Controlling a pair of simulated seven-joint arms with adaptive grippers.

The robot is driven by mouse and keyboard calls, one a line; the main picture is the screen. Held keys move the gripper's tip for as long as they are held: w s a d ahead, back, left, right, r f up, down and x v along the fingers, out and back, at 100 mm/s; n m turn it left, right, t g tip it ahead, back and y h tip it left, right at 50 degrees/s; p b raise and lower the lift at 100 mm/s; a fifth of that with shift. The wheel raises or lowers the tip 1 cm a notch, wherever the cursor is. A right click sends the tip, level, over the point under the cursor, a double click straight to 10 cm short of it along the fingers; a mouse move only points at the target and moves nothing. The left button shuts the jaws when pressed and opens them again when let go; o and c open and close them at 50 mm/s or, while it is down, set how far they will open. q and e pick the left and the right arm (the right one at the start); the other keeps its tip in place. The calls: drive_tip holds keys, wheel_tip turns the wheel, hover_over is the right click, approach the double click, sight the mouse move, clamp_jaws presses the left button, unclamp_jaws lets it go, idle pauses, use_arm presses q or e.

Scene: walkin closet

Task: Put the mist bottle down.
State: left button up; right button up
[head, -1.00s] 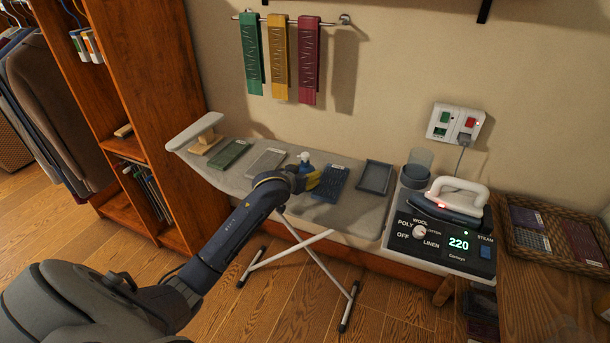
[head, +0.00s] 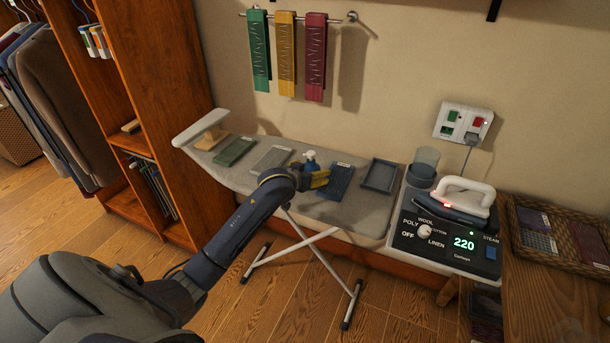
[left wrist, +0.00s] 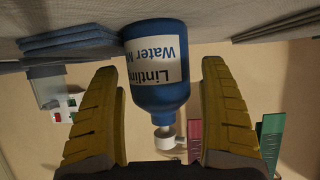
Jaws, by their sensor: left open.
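The mist bottle (left wrist: 156,70) is blue with a white label and a white nozzle. In the left wrist view it appears upside down, its base against the grey ironing board (left wrist: 220,22), so it stands upright there. In the head view only the upper part of the bottle (head: 310,160) shows above my left gripper (head: 318,180). My left gripper's yellow fingers (left wrist: 160,115) are open, one on each side of the bottle, with visible gaps. My right gripper is in neither view.
A blue folded cloth (head: 338,184) lies right of the bottle, beside a dark tray (head: 381,175). Grey (head: 270,158) and green (head: 234,151) pads lie to the left. A white-handled iron (head: 461,200) rests on its station (head: 440,245) at the right, behind which stands a cup (head: 423,168).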

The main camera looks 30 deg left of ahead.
use_arm(q)
drive_tip(key=a+v, duration=0.1)
drive_tip(key=v, duration=0.9)
drive_tip(key=shift+s+d+r, duration=0.2)
drive_tip(key=shift+s+d, duration=0.15)
drive_tip(key=shift+d, duration=0.15)
drive_tip(key=shift+o, duration=0.6)
drive_tip(key=shift+s+r, duration=0.25)
drive_tip(key=shift+s, duration=0.25)
